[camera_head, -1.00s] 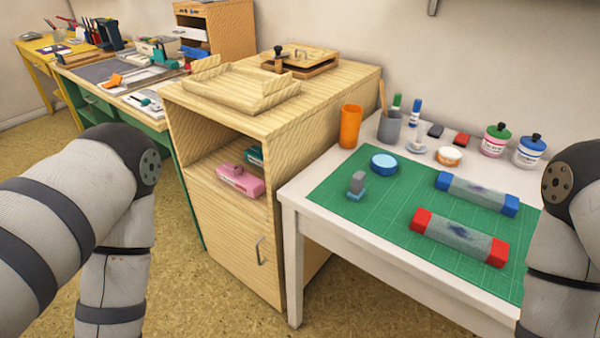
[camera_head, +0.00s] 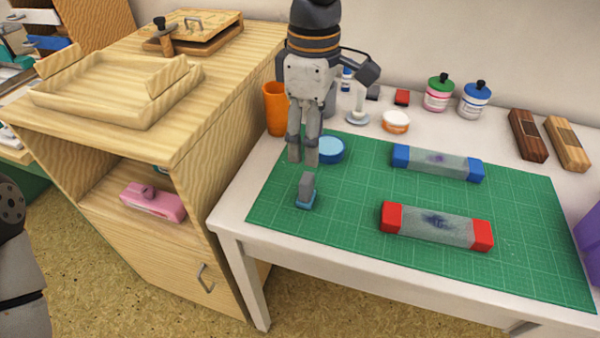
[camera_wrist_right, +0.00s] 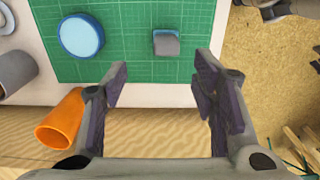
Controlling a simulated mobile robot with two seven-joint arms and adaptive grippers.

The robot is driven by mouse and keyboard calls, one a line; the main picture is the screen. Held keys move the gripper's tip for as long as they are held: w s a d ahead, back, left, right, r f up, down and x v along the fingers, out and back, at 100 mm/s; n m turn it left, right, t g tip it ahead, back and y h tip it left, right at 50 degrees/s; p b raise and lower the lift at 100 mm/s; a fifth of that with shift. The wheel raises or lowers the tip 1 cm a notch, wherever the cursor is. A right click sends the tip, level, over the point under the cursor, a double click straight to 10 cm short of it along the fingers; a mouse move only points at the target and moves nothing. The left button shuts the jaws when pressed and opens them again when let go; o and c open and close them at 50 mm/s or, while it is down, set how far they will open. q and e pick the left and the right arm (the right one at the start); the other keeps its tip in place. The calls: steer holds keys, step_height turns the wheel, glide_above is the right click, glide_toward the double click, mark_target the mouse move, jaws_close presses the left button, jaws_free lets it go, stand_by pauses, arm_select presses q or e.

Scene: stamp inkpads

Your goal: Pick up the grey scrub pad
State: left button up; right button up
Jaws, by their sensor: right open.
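The grey scrub pad (camera_head: 306,187) looks like a small grey block on a light blue base. It stands near the left front part of the green cutting mat (camera_head: 345,268). My right gripper (camera_head: 303,158) points down above the mat, just behind the pad in the head view, open and empty. In the right wrist view the pad (camera_wrist_right: 166,46) lies just beyond the open fingertips (camera_wrist_right: 162,78), roughly in line with the gap between them. My left gripper is out of view.
A round blue-topped tin (camera_head: 329,150) and an orange cup (camera_head: 276,108) stand close to my right gripper. A blue-ended roll (camera_head: 437,162) and a red-ended roll (camera_head: 436,226) lie on the mat. The wooden cabinet (camera_head: 235,90) adjoins the table's left side.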

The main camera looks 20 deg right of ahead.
mark_target(308, 178)
steer(key=f, duration=0.6)
steer(key=s+f, duration=0.1)
steer(key=f, duration=0.2)
steer(key=shift+a+f, duration=0.25)
steer(key=shift+w+f, duration=0.15)
steer(key=shift+f, duration=0.15)
steer(key=c, duration=1.1)
